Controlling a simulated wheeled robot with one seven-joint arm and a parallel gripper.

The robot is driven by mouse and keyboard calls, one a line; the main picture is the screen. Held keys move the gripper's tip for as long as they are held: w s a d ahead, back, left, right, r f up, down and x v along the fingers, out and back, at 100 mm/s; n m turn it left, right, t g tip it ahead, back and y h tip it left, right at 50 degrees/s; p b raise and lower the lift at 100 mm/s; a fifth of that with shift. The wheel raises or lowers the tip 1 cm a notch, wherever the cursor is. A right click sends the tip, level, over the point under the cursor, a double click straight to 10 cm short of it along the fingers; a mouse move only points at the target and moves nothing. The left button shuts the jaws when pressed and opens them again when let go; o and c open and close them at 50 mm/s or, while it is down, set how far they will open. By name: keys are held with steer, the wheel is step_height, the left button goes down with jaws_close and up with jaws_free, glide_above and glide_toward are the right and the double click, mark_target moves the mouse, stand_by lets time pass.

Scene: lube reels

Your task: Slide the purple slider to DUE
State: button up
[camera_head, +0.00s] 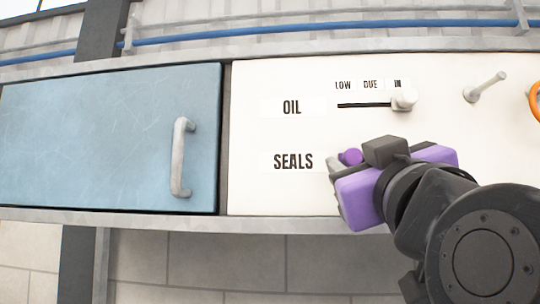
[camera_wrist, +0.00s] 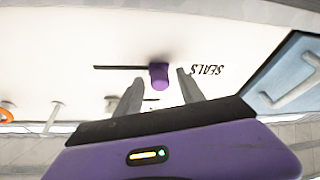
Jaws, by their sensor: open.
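The purple slider (camera_head: 350,156) is a small round-ended knob beside the SEALS label (camera_head: 293,161) on the white panel. In the wrist view, which is upside down, the purple slider (camera_wrist: 159,77) sits at the end of its dark slot (camera_wrist: 118,67) nearest the SEALS label (camera_wrist: 207,70). My gripper (camera_head: 336,174) is in front of the panel at the SEALS row. In the wrist view my gripper (camera_wrist: 159,78) is open, with one finger on each side of the slider; contact cannot be told. The SEALS row's position words are hidden.
Above, the OIL row has a pale slider (camera_head: 404,99) at IN, under the words LOW, DUE (camera_head: 370,84) and IN. A metal peg (camera_head: 485,87) sticks out to the right, near an orange ring (camera_head: 535,101). A blue door (camera_head: 110,140) with a handle (camera_head: 181,158) is left.

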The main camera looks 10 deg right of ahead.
steer(key=shift+w, duration=0.15)
steer(key=shift+c, duration=0.5)
jaws_close()
stand_by(0.9)
